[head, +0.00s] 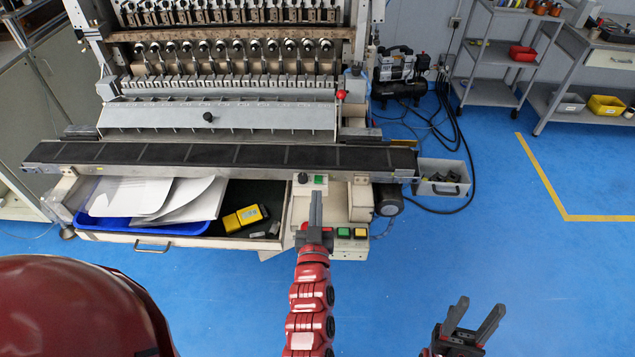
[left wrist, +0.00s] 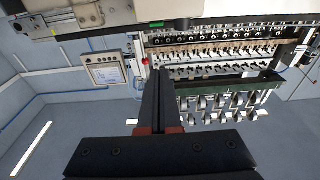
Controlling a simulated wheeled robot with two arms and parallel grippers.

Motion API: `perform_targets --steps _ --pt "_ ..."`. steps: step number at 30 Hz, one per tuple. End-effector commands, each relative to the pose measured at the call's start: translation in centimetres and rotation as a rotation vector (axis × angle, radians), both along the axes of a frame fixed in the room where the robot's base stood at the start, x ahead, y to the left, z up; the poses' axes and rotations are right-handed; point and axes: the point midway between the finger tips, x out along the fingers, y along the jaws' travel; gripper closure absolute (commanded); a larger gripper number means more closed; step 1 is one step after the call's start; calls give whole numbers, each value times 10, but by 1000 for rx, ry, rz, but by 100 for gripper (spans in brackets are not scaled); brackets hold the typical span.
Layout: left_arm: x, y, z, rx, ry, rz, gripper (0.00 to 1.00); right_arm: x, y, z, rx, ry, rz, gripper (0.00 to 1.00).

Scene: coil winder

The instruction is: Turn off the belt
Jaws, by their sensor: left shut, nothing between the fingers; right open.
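The black conveyor belt (head: 230,155) runs across the front of the winding machine. Below its right part is a small switch panel (head: 311,180) with a green button (head: 320,179) and a dark knob or button (head: 302,178). My left gripper (head: 316,196) is shut and empty, its fingertips just below the green button in the head view; contact cannot be told. The closed fingers (left wrist: 160,90) fill the middle of the left wrist view. A green button (head: 343,232) and a yellow button (head: 360,233) sit lower on the machine's front. My right gripper (head: 475,325) is open and empty over the floor.
The blue floor at right is clear.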

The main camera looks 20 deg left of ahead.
Motion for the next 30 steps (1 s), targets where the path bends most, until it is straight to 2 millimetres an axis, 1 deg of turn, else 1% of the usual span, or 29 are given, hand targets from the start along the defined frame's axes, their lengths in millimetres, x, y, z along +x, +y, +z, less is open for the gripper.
perform_targets --steps 1,5,13,14,15,18,21,26,30 --pt "7 3 4 2 -3 2 100 0 0 3 0 0 0 50" --pt "31 11 8 1 -3 4 100 0 0 10 0 0 0 50" --pt "86 28 16 2 -1 4 100 0 0 27 0 0 0 50" --pt "88 27 13 2 4 2 100 0 0 29 0 0 0 50" --pt "85 25 2 1 10 0 100 0 0 32 0 0 0 50" --pt "81 24 -11 0 6 0 100 0 0 36 0 0 0 50" --pt "79 23 -19 0 3 0 100 0 0 39 0 0 0 50" --pt "78 23 -26 1 1 0 100 0 0 40 0 0 0 50" --pt "77 23 -28 0 0 0 100 0 0 40 0 0 0 50"
